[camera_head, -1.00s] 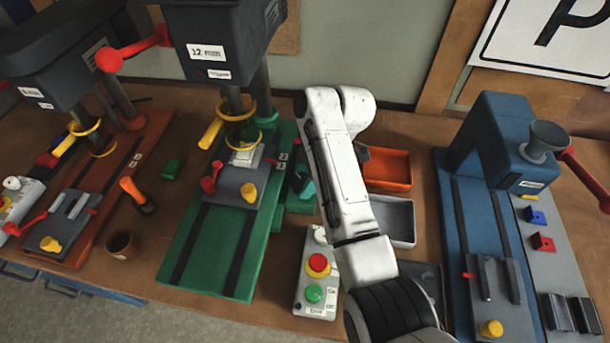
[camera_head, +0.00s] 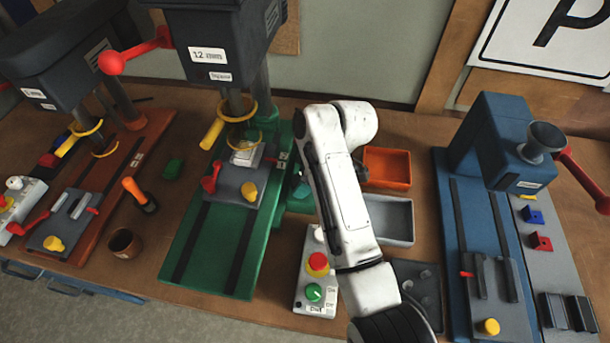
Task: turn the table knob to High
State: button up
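A green drill press stands left of centre, its base (camera_head: 205,235) running toward the table's front. Small white labels sit on the base's right side, too small to read. A dark teal part (camera_head: 301,190) juts from that side and is partly covered by my white arm. No knob marked High can be made out. A grey control box (camera_head: 305,270) with a red button (camera_head: 317,263), a green button (camera_head: 314,292) and a pale knob (camera_head: 319,233) lies left of my arm. My gripper is hidden behind my arm, so its fingers do not show.
An orange tray (camera_head: 388,168) and a grey tray (camera_head: 390,215) lie right of my arm. A blue machine (camera_head: 500,150) stands at the right, an orange-based press (camera_head: 105,200) at the left. A screwdriver (camera_head: 140,195) and a brown cup (camera_head: 124,243) lie between the presses.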

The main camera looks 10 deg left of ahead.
jog(key=shift+s+m+t, duration=0.1)
jog(key=shift+m+t, duration=0.7)
jog(key=shift+m, duration=1.2)
jog(key=shift+m+h, duration=0.4)
jog(key=shift+m, duration=0.1)
jog(key=shift+s+a+m+t+h, duration=0.1)
jog(key=shift+m+t+h, duration=0.25)
jog(key=shift+m, duration=0.9)
jog(key=shift+a+m+t+h, duration=0.1)
jog(key=shift+m+t+h, duration=0.25)
jog(key=shift+m, duration=0.9)
jog(key=o, duration=1)
jog(key=shift+d, duration=0.1)
jog(key=shift+o, duration=0.2)
